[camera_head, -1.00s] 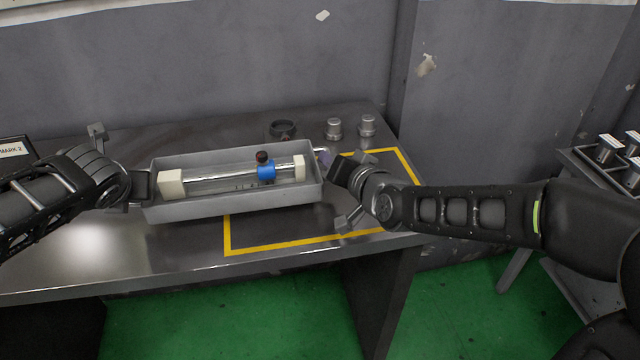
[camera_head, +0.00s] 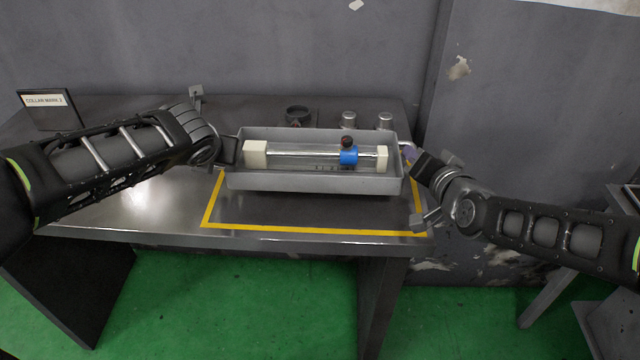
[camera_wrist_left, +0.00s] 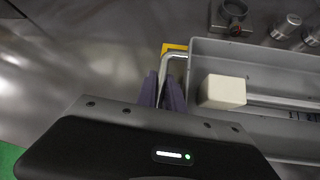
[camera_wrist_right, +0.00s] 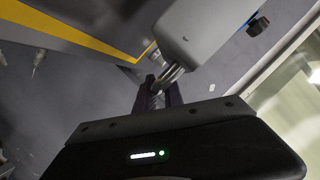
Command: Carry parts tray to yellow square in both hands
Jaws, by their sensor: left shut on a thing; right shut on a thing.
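The grey parts tray (camera_head: 310,182) is over the back part of the yellow square (camera_head: 300,230) in the head view. It holds a clear rod with white end blocks (camera_head: 255,154), a blue collar (camera_head: 348,156) and a dark knob. My left gripper (camera_wrist_left: 170,92) is shut on the tray's left handle (camera_wrist_left: 172,60). My right gripper (camera_wrist_right: 160,90) is shut on the tray's right handle (camera_wrist_right: 172,74). The tray looks level. I cannot tell whether its underside touches the table or hangs just above it.
A dark ring (camera_head: 298,115) and two metal cylinders (camera_head: 348,120) stand behind the tray on the metal table (camera_head: 130,205). A sign (camera_head: 48,108) stands at the back left. The grey wall is close behind. The front of the square is bare.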

